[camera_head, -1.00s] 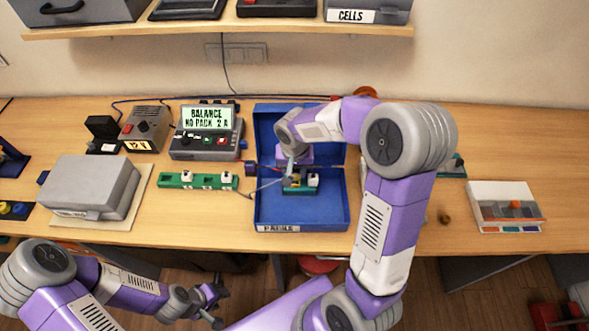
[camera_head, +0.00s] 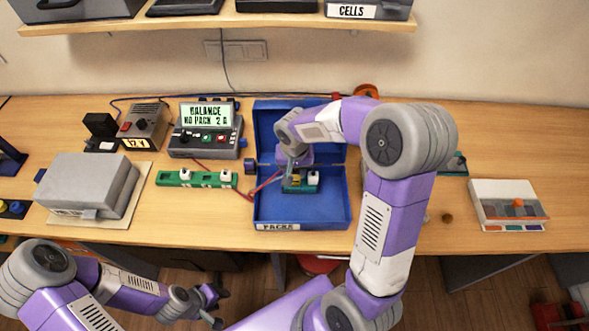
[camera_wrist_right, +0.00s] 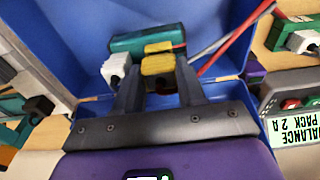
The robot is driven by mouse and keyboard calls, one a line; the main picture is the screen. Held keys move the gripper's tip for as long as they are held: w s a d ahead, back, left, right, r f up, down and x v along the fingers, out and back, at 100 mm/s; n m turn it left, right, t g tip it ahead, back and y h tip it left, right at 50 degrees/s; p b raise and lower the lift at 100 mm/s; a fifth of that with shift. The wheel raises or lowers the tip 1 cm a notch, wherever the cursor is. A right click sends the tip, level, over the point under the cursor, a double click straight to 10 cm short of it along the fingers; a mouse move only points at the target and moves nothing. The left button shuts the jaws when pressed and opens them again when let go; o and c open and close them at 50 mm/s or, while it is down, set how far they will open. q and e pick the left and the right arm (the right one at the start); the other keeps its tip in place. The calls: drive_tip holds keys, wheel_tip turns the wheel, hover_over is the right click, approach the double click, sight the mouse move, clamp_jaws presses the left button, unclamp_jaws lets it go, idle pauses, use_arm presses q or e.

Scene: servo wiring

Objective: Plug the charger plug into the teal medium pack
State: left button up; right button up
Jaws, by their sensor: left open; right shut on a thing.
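The teal medium pack (camera_head: 303,188) lies in the open blue box, and in the right wrist view (camera_wrist_right: 147,39) it is just beyond my fingertips. It has a yellow connector (camera_wrist_right: 158,47) and a white connector (camera_wrist_right: 115,69). My right gripper (camera_wrist_right: 158,72) is shut on a yellow plug (camera_wrist_right: 157,65) with red and pale wires. The plug is right up against the pack's yellow connector; I cannot tell whether it is seated. My right gripper hides part of the pack in the head view (camera_head: 294,168). My left gripper (camera_head: 217,306) is open and empty below the table's front edge.
The charger (camera_head: 205,143) stands left of the box and reads "BALANCE NO PACK 2 A". A green strip (camera_head: 207,180) with white connectors lies before it. The blue box's walls (camera_head: 260,205) surround the pack. A grey case (camera_head: 90,187) is at left.

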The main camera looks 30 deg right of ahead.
sight(294, 175)
drive_tip(key=shift+f+b, duration=0.55)
drive_tip(key=shift+f, duration=0.2)
drive_tip(key=o, duration=1.2)
drive_tip(key=shift+r, duration=0.1)
drive_tip(key=r, duration=0.2)
drive_tip(key=r+p, duration=0.1)
drive_tip(key=r, duration=0.4)
drive_tip(key=shift+s+a+r, duration=0.25)
drive_tip(key=shift+s, duration=0.15)
